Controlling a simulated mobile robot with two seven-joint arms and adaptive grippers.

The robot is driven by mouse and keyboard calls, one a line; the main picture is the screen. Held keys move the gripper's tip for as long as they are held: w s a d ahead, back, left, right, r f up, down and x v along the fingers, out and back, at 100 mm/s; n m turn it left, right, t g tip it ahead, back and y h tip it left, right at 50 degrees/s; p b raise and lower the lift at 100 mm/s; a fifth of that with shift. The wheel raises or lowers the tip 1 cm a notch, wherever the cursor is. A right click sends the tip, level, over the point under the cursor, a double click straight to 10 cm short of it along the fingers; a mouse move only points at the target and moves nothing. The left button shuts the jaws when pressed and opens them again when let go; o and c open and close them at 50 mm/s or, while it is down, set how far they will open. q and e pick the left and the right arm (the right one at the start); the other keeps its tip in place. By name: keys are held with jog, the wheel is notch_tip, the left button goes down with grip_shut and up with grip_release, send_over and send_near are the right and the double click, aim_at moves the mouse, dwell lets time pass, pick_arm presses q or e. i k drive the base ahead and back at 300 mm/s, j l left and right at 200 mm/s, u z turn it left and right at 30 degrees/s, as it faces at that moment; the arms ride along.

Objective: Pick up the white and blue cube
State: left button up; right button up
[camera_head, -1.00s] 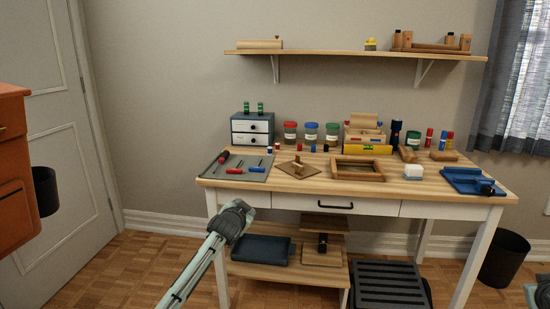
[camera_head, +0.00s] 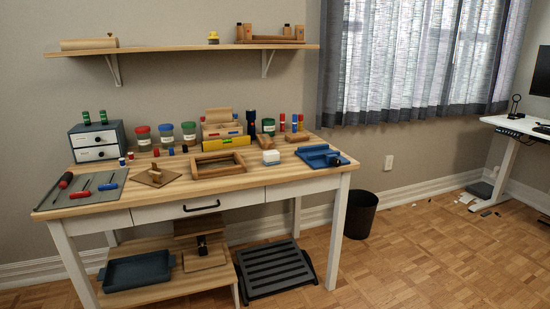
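No other white and blue cube can be made out. Neither of my grippers is in view.
The workbench (camera_head: 235,183) also holds a grey tray (camera_head: 62,199) with screwdrivers, a small drawer box (camera_head: 97,141), jars and a wooden frame (camera_head: 218,164). A black bin (camera_head: 361,215) stands to its right. A white desk (camera_head: 510,125) is at far right. Open parquet floor (camera_head: 440,250) lies between, with small litter near the wall.

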aim_at(272, 157)
jog(key=i+z, duration=0.5)
jog(key=i+j+z, duration=0.2)
jog(key=i+z, duration=0.25)
jog(key=i, duration=0.25)
jog(key=i+l+z, duration=0.15)
jog(key=i+z, duration=0.5)
jog(key=i, duration=0.2)
jog(key=i+z, duration=0.35)
jog(key=i+u, duration=0.25)
jog(key=i, duration=0.3)
jog(key=i+u, duration=0.2)
jog(key=i, duration=0.3)
jog(key=i+l+u, duration=0.25)
jog(key=i, duration=0.3)
jog(key=u, duration=1.75)
jog(key=i+l, duration=0.05)
jog(key=l, duration=0.05)
